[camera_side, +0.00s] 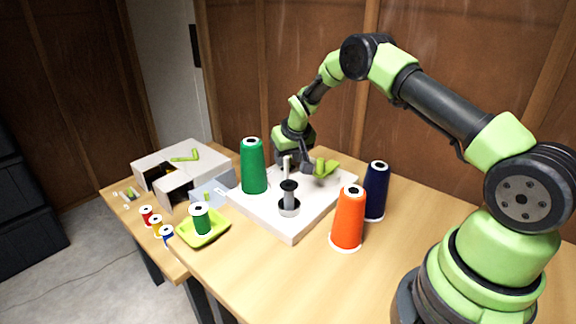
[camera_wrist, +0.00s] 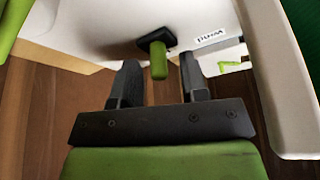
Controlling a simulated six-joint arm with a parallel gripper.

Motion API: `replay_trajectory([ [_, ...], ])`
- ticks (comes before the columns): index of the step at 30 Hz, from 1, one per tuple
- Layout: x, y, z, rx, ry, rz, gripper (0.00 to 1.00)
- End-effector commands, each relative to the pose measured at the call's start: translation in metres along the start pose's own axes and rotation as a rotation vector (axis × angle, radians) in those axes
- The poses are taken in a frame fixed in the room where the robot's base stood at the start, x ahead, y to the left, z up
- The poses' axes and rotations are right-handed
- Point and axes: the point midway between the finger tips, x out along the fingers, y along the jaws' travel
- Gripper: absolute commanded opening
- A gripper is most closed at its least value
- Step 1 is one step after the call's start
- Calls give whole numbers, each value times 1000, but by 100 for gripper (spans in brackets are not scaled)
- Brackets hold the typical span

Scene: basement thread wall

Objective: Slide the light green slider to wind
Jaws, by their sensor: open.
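In the wrist view, the light green slider (camera_wrist: 158,62) is a short green knob on a black base, set on a white surface. My gripper (camera_wrist: 160,78) is open, with one dark finger on each side of the knob and gaps showing; no firm hold is visible. The "wind" label (camera_wrist: 210,38) is on the white surface to the right of the knob and reads upside down. In the side view, my gripper (camera_side: 297,165) is low over the far part of the white board (camera_side: 290,226). I cannot make out the slider knob clearly there.
A light green piece (camera_side: 326,167) is right of my gripper. Orange (camera_side: 347,220) and navy (camera_side: 376,190) cones stand at right. A green tray (camera_side: 215,235) with a spool is at front left.

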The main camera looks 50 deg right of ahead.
Motion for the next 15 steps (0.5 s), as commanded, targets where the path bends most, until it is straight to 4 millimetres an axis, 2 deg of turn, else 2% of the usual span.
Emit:
replay_trajectory([
  [2, 0, 0, 0, 0, 0, 0, 40],
  [3, 0, 0, 0, 0, 0, 0, 36],
  [6, 0, 0, 0, 0, 0, 0, 13],
  [8, 0, 0, 0, 0, 0, 0, 1],
  [15, -1, -4, 1, -2, 0, 0, 1],
])
